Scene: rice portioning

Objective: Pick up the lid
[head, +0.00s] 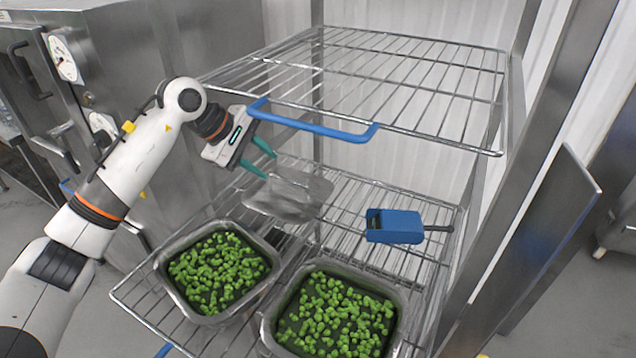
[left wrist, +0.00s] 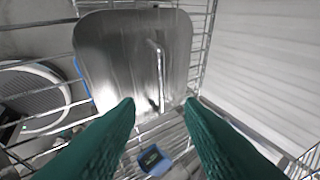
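The lid (head: 290,197) is a grey metal sheet on the lower wire shelf, behind the trays in the head view. In the left wrist view the lid (left wrist: 112,60) fills the upper middle, with a thin bar handle (left wrist: 161,75) on its face. My left gripper (head: 265,158) is just above the lid's upper left side, with its green fingers apart. In the left wrist view the open left gripper (left wrist: 160,104) has nothing between its fingertips, and the handle appears beyond them. I cannot tell how wide the gap to the handle is. My right gripper is not in view.
Two metal trays of green pieces, left (head: 160,262) and right (head: 399,318), stand in front on the lower shelf. The upper wire shelf (head: 400,75), with a blue handle (head: 315,127), is close above my left gripper.

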